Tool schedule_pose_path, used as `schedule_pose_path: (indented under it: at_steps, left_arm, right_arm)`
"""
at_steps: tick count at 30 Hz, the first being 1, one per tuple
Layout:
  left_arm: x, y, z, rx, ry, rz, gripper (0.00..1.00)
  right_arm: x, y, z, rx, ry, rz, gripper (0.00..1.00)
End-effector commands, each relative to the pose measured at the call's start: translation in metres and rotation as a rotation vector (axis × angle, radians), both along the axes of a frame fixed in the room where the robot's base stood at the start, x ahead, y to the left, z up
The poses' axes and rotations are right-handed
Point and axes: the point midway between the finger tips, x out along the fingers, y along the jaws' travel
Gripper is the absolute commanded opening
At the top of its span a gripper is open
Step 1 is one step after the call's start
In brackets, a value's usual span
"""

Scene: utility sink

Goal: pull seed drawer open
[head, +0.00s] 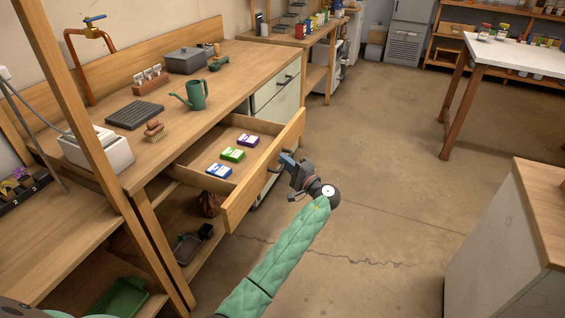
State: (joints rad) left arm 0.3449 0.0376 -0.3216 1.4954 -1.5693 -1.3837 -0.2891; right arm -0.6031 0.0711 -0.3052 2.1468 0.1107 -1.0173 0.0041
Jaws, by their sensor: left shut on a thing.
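The seed drawer (262,177) is pulled out from under the wooden bench, with its inside showing. A blue packet (218,171), a green packet (232,154) and a purple packet (248,140) lie in it in a slanting row. My left gripper (279,168) is at the outer side of the drawer's front board, shut on the drawer handle, which is mostly hidden by the gripper. My green-sleeved left arm reaches up to it from the bottom of the view. My right gripper is not in view.
On the bench top (228,75) stand a green watering can (195,95), a brush (154,131), a dark tray (135,114) and a grey box (187,61). A pale cabinet (508,245) stands at the lower right. The floor right of the drawer is clear.

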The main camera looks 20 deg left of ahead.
Motion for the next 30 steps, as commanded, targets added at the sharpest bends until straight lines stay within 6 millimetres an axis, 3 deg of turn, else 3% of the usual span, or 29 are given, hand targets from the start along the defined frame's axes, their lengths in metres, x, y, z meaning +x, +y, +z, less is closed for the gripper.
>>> schedule_pose_path:
  at_steps: [6, 7, 9, 10, 18, 23, 30]
  left_arm:
    - [0.0, 0.0, -0.002, -0.001, 0.002, 0.0, 0.0]
    - [0.0, 0.0, -0.002, -0.001, 0.002, 0.0, 0.18]
    - [0.0, 0.0, -0.002, -0.001, 0.002, 0.0, 0.32]
    - [0.0, 0.0, -0.002, 0.0, 0.001, 0.0, 0.34]
    - [0.0, 0.0, -0.001, -0.001, 0.0, 0.0, 0.34]
    - [-0.006, -0.011, -0.005, -0.002, 0.001, -0.002, 0.34]
    - [-0.022, -0.043, -0.012, -0.003, 0.001, -0.001, 0.34]
  right_arm:
    - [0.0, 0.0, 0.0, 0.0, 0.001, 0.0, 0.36]
    - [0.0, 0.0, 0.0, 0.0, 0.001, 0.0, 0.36]
    - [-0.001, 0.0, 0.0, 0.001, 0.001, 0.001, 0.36]
    - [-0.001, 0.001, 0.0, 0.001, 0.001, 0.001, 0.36]
    - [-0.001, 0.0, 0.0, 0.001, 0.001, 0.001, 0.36]
    - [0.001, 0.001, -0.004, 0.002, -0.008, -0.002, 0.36]
    - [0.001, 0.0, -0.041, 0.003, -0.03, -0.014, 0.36]
